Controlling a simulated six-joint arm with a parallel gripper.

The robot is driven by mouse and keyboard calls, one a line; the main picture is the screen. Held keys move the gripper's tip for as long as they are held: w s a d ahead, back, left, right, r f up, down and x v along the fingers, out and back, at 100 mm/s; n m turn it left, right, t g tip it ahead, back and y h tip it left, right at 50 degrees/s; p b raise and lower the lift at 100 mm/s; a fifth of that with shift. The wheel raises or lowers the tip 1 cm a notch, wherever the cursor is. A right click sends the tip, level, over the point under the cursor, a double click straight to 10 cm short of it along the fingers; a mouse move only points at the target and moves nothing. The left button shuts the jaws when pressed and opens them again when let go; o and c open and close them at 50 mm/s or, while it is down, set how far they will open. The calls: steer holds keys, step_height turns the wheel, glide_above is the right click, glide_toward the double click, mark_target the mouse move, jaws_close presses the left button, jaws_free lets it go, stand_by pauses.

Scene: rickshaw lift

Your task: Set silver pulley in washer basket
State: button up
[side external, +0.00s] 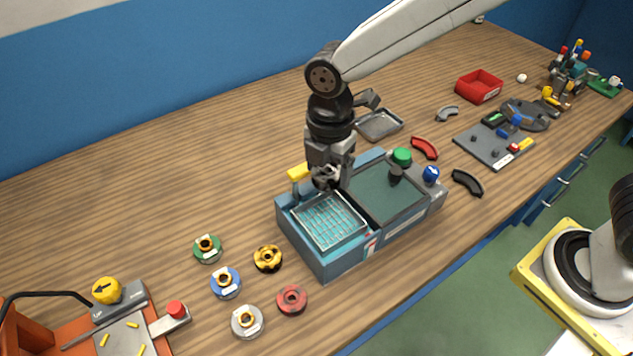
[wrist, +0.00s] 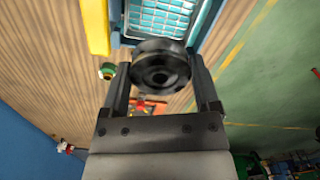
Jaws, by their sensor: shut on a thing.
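In the side view the pulley (side external: 326,179) is small and partly hidden by the fingers, above the back edge of the washer basket. The washer basket (side external: 329,221) is a wire-mesh tray with a teal bottom, set in the left part of a blue washer (side external: 330,268). Its mesh also shows at the top of the wrist view (wrist: 160,17). The basket looks empty.
A yellow handle (side external: 299,171) stands at the washer's back left corner. A dark lid panel (side external: 384,191), green knob (side external: 402,157) and blue knob (side external: 431,174) are to the right. Green, blue, gold, red and pale pulleys (side external: 247,321) lie on the table at left.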

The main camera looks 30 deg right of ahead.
steer(key=shift+s+d+f, duration=0.2)
steer(key=shift+f, duration=0.05)
glide_toward(329, 223)
steer(key=shift+w+r, duration=0.1)
steer(key=shift+f, duration=0.2)
steer(key=shift+f, duration=3)
steer(key=shift+f, duration=0.45)
stand_by(0.8)
steer(key=o, duration=1.3)
steer(key=shift+r, duration=0.15)
